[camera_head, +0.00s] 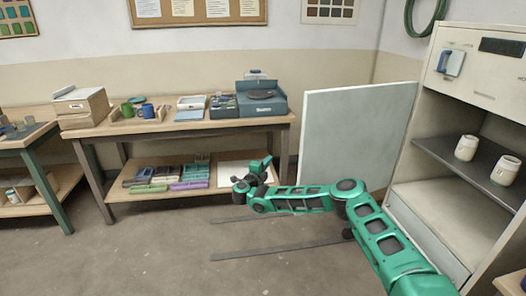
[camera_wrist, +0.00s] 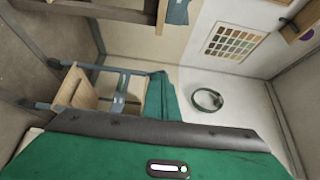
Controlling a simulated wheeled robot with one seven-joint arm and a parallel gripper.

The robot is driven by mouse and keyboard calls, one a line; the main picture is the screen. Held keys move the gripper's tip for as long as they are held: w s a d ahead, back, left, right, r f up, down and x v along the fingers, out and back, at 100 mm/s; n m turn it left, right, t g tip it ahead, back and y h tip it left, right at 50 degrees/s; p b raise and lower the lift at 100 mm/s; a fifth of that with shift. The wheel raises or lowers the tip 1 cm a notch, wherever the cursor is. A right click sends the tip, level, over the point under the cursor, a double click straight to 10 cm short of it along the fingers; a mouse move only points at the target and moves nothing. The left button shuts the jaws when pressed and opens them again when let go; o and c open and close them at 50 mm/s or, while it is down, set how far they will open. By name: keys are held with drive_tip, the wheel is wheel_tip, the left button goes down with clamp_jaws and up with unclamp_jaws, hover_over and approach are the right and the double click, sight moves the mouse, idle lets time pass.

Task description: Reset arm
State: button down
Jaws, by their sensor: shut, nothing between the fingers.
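My green arm reaches in from the bottom right of the head view, bends at a dark joint and runs left. My gripper (camera_head: 265,163) is at its far end, tilted up, in front of the workbench's lower shelf. It is small there, but it is shut and empty. Green and dark parts of my arm fill the bottom of the wrist view, where the fingertips cannot be made out clearly.
The workbench (camera_head: 190,127) carries boxes and mugs. The floor at lower left is clear.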

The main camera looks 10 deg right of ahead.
drive_tip(key=w+a+r+n+t+y, duration=0.1)
drive_tip(key=a+r+n+t+y, duration=0.4)
drive_tip(key=a+r, duration=0.4)
drive_tip(key=s+a+r+n+g+y, duration=0.3)
drive_tip(key=s+a+r+n+y, duration=0.15)
drive_tip(key=n+y, duration=0.3)
drive_tip(key=s+a+r+n+g+y, duration=0.2)
drive_tip(key=s+a+r+n+y, duration=0.15)
drive_tip(key=a+n+y, duration=0.4)
drive_tip(key=s+d+n+g+h, duration=0.1)
drive_tip(key=s+d+g+h, duration=0.25)
drive_tip(key=s+d, duration=0.8)
drive_tip(key=s+d+n+g+h, duration=0.1)
drive_tip(key=s+d+g+h, duration=0.25)
drive_tip(key=s+d, duration=0.75)
drive_tip(key=s+d+n+g+h, duration=0.3)
drive_tip(key=s+d, duration=0.4)
drive_tip(key=d, duration=0.9)
drive_tip(key=s+d+m+g, duration=0.3)
drive_tip(key=s+d, duration=0.1)
drive_tip(key=s, duration=1.3)
drive_tip(key=s+d+r+m+g, duration=0.1)
drive_tip(key=s+d+m+g, duration=0.1)
drive_tip(key=s, duration=1.6)
drive_tip(key=shift+s+d+r+m+g, duration=0.25)
drive_tip(key=shift+d+m+g, duration=0.15)
drive_tip(key=shift+d+m, duration=0.6)
